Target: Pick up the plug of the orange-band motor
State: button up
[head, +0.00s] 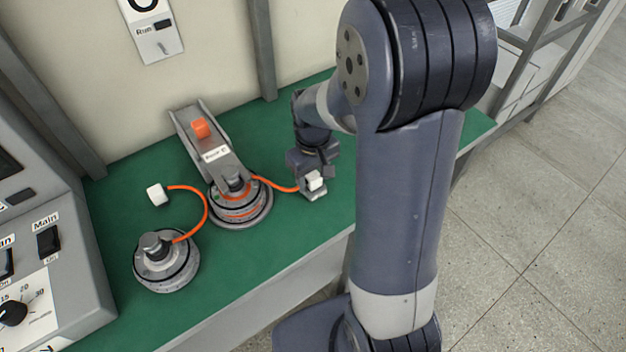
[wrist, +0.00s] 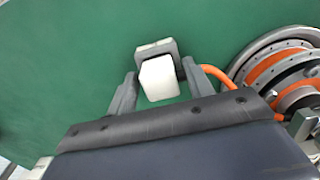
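The orange-band motor (head: 240,212) sits on the green bench, and its rim with orange rings shows at the right of the wrist view (wrist: 285,75). Its orange cable runs right to a white plug (head: 315,183). In the wrist view the plug (wrist: 159,80) lies between the two fingers of my gripper (wrist: 158,88). My gripper (head: 313,178) is low over the bench at the plug. The fingers are apart, with a gap showing left of the plug; the right finger is close to it, contact unclear. A grey piece (wrist: 155,48) stands just beyond the plug.
A second motor (head: 166,265) without an orange band stands front left, its cable curving to another white plug (head: 157,194). A grey stand with an orange block (head: 201,128) is behind the orange-band motor. A control panel (head: 35,240) borders the left. Green bench (head: 305,230) is clear in front of my gripper.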

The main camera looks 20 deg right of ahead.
jog(key=c, duration=1)
